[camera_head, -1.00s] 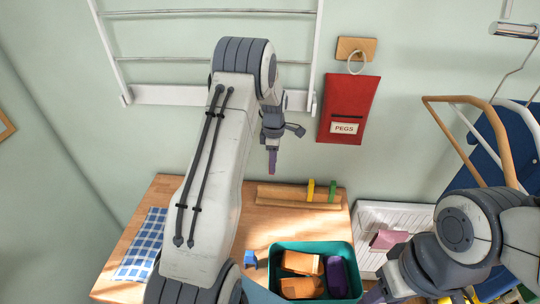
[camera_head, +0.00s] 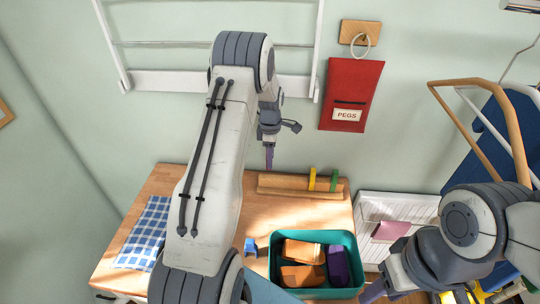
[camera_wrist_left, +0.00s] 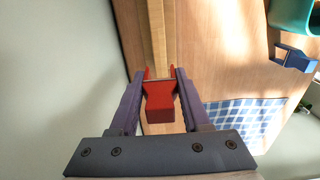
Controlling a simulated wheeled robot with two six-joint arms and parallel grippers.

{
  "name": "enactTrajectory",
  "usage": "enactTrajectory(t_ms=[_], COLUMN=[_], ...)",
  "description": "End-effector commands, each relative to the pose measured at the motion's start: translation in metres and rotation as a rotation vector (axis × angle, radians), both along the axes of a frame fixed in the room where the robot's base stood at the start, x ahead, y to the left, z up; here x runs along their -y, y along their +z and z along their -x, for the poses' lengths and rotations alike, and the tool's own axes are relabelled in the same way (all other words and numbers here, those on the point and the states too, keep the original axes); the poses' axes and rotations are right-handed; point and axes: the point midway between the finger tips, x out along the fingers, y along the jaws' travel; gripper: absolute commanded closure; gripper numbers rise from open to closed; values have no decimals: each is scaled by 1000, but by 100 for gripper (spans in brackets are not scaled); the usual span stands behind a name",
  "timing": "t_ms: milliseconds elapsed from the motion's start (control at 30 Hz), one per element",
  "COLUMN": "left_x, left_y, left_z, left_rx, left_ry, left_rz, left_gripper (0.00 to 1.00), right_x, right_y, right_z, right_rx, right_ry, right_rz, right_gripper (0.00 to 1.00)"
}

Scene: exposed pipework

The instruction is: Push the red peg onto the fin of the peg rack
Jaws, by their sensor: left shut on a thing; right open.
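The red peg (camera_wrist_left: 160,105) is between the two fingers of my left gripper (camera_wrist_left: 157,80) in the left wrist view, its two prongs pointing towards the wooden peg rack (camera_wrist_left: 157,30). The rack's narrow strip lines up with the gap between the prongs; I cannot tell whether they touch. In the head view my left gripper (camera_head: 269,162) is just above the left end of the peg rack (camera_head: 290,190), and the red peg is hidden there. A yellow peg (camera_head: 312,179) and a green peg (camera_head: 333,181) stand on the rack's right part. My right gripper (camera_head: 380,294) is open, low in view.
A teal bin (camera_head: 350,242) with orange and purple things stands on the wooden table (camera_head: 215,222). A blue peg (camera_head: 250,247) lies left of it. A blue checked cloth (camera_head: 148,237) lies at the left. A red PEGS bag (camera_head: 350,92) hangs on the wall.

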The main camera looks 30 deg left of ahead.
Motion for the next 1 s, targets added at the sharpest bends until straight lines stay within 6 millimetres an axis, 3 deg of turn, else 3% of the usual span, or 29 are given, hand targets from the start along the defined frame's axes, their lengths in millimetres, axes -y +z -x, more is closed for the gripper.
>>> enactTrajectory(t_ms=[600,1000], left_x=[0,0], left_y=[-52,-59], left_z=[0,0], left_rx=[0,1], left_ry=[0,0], left_rz=[0,0], left_gripper=[100,100], right_x=[0,0], right_y=[-35,-39], right_z=[0,0], right_rx=[-1,-1], right_ry=[-6,-7], right_rz=[0,0], right_gripper=[50,50])
